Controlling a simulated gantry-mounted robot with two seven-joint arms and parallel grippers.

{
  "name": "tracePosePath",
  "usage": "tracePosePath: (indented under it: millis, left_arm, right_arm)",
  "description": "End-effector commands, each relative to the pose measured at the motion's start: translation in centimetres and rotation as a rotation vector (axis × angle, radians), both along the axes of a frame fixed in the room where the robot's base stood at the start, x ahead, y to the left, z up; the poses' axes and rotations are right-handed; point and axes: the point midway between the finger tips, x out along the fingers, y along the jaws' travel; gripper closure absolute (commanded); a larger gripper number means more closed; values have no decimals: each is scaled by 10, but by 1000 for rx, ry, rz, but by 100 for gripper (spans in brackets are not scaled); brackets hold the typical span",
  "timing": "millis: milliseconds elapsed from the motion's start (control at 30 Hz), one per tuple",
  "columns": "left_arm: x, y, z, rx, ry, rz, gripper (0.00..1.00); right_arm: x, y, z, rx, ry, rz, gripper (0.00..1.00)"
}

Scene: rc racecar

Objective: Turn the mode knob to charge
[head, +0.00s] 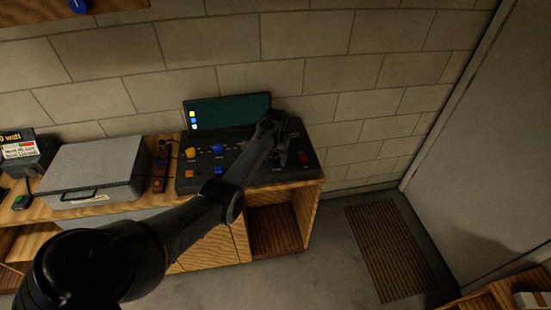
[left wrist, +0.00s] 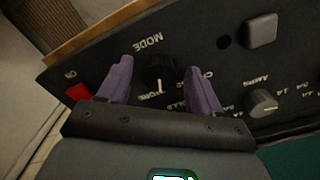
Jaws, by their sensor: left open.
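The mode knob (left wrist: 158,68) is a round black knob below the upside-down word MODE in the left wrist view. Its white pointer line points down in that picture, toward a partly covered label that looks like STORE. Another label, starting with CH, is partly hidden by the right-hand finger. My left gripper (left wrist: 160,78) is open, with one purple finger on each side of the knob; I cannot tell whether they touch it. In the head view my left gripper (head: 277,135) is over the right part of the black charger panel (head: 186,186), and the knob is hidden or too small to tell.
A red ON switch (left wrist: 79,92) sits beside the left-hand finger. A grey square button (left wrist: 261,30) and the AMPERES knob (left wrist: 263,102) lie to the right. A grey metal box (head: 95,165) stands left of the panel on the wooden bench (head: 215,252). Blocks form the wall behind.

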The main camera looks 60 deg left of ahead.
Motion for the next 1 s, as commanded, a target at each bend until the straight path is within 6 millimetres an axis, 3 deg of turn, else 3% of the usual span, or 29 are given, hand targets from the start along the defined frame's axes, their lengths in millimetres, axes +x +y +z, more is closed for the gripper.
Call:
tracePosePath:
  millis: [33, 367, 667, 1000]
  left_arm:
    - [0, 0, 0, 0, 0, 0, 40]
    - [0, 0, 0, 0, 0, 0, 90]
    - [0, 0, 1, -1, 1, 36, 91]
    - [1, -1, 2, 0, 0, 247, 91]
  right_arm:
    - [0, 0, 0, -1, 0, 1, 100]
    - [-1, -2, 0, -10, 1, 6, 100]
    - [-1, -2, 4, -8, 0, 5, 100]
    - [0, 0, 19, 0, 0, 1, 100]
